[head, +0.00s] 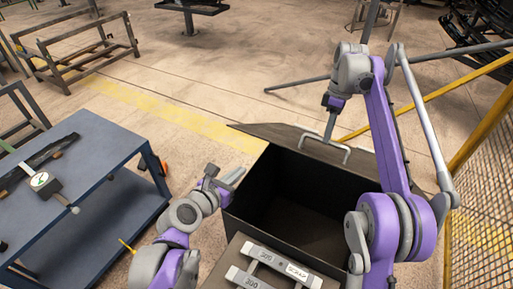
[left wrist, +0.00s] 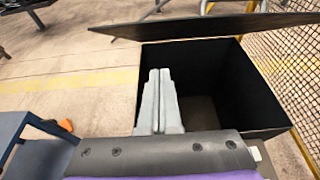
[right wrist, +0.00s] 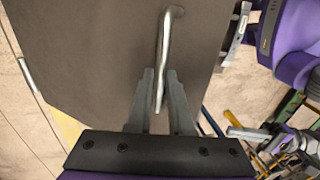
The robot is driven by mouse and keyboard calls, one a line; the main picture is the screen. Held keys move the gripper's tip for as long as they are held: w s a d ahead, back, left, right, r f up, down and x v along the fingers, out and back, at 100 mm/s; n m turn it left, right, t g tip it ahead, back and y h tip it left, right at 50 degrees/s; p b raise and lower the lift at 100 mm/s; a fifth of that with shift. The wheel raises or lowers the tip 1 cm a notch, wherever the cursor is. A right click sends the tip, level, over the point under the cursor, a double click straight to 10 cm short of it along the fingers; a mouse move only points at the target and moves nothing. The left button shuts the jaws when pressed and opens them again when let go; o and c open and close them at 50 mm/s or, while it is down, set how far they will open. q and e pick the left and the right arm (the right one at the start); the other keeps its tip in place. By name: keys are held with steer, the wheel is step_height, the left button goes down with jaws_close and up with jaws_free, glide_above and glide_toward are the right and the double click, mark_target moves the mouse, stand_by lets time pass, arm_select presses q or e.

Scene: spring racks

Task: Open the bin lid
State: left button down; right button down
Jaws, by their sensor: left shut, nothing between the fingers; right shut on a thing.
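The dark bin (head: 262,190) stands open at the centre of the head view, and its inside looks empty. It also shows in the left wrist view (left wrist: 232,85). Its lid (head: 275,131) is raised at the far side, swung away from the opening. My right gripper (head: 329,132) is shut on the pale bar handle (head: 340,153) of the lid. In the right wrist view the handle (right wrist: 166,45) runs between the fingers (right wrist: 160,90), in front of the lid (right wrist: 90,60). My left gripper (head: 234,177) is shut and empty, beside the bin's left edge; its fingers (left wrist: 158,90) show together.
A blue-grey table (head: 90,185) with tools stands at the left. A yellow-framed mesh fence (head: 485,200) is close on the right. A panel with pale labelled blocks (head: 275,265) lies in front of the bin. Open floor lies behind, left of the lid.

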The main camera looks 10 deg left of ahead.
mark_target(261, 136)
steer(key=shift+w+d+f, duration=0.3)
steer(key=shift+w+f, duration=0.05)
steer(key=shift+w, duration=0.05)
arm_select(q)
steer(key=w+d, duration=0.3)
steer(key=w, duration=0.7)
steer(key=shift+d, duration=0.1)
steer(key=shift+w+d+r, duration=0.2)
steer(key=shift+w+r, duration=0.3)
steer(key=shift+r, duration=0.35)
steer(key=shift+w+d+r, duration=0.15)
steer(key=shift+w+r, duration=0.35)
steer(key=shift+r, duration=0.3)
steer(key=shift+d, duration=0.1)
arm_select(e)
steer(key=c, duration=0.8)
jaws_free()
steer(key=shift+s+a+r, duration=0.1)
steer(key=shift+c, duration=0.2)
arm_select(q)
steer(key=shift+f, duration=0.1)
